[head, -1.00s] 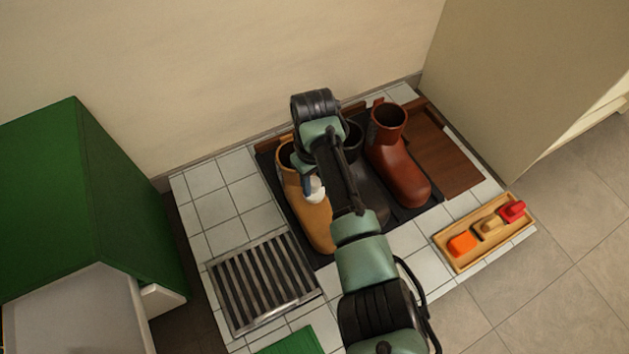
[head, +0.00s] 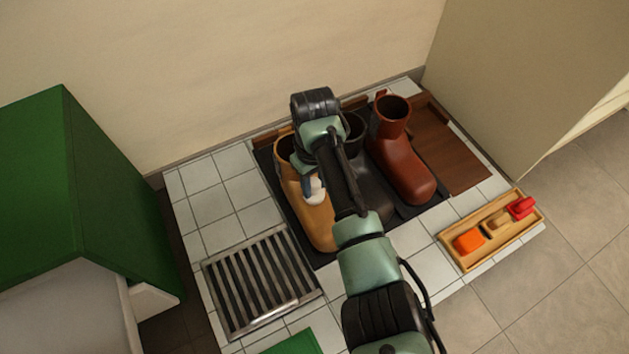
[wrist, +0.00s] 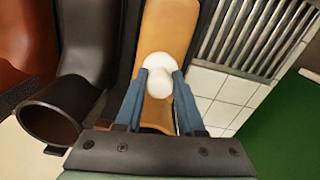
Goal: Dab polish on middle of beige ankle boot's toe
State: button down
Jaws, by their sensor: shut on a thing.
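The beige ankle boot (head: 318,226) stands at the left of the row of boots on a dark mat (head: 322,259), its toe toward the front. My gripper (head: 308,187) is over the boot. In the wrist view, my gripper (wrist: 159,88) is shut on a white rounded dauber (wrist: 160,68), its fingers on either side. The dauber appears over the boot's upper front (wrist: 169,28), behind the toe. I cannot tell whether it touches the leather. My gripper and arm hide part of the boot in the head view.
A dark boot (head: 372,190) and a reddish-brown boot (head: 402,168) stand to the right. A metal grate (head: 262,280) lies at the front left. A wooden tray (head: 448,255) with orange and red-handled items is at the right. A wall rises behind.

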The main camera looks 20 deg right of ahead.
jog(key=shift+f+b, duration=0.4)
jog(key=shift+f, duration=0.6)
jog(key=shift+s+r+p, duration=0.15)
jog(key=shift+s+p, duration=0.1)
jog(key=shift+p, duration=0.3)
jog(key=s+p, duration=0.1)
jog(key=p, duration=0.2)
jog(key=shift+s+d+r, duration=0.15)
jog(key=shift+s+d, duration=0.05)
jog(key=shift+s, duration=0.2)
jog(key=shift+s+d+p, duration=0.1)
jog(key=shift+s+p, duration=0.3)
jog(key=shift+p, duration=0.15)
jog(key=s+p, duration=0.1)
jog(key=p, duration=0.1)
jog(key=shift+s+d+p, duration=0.15)
jog(key=shift+s+p, duration=0.2)
jog(key=shift+s+d+f+p, duration=0.15)
jog(key=shift+s+f+p, duration=0.1)
jog(key=shift+s+p, duration=0.5)
jog(key=shift+s+d+r+p, duration=0.1)
jog(key=shift+s+p, duration=0.75)
jog(key=shift+p, duration=0.3)
jog(key=shift+s+d+p, duration=0.15)
jog(key=shift+s+p, duration=0.55)
jog(key=shift+p, duration=0.1)
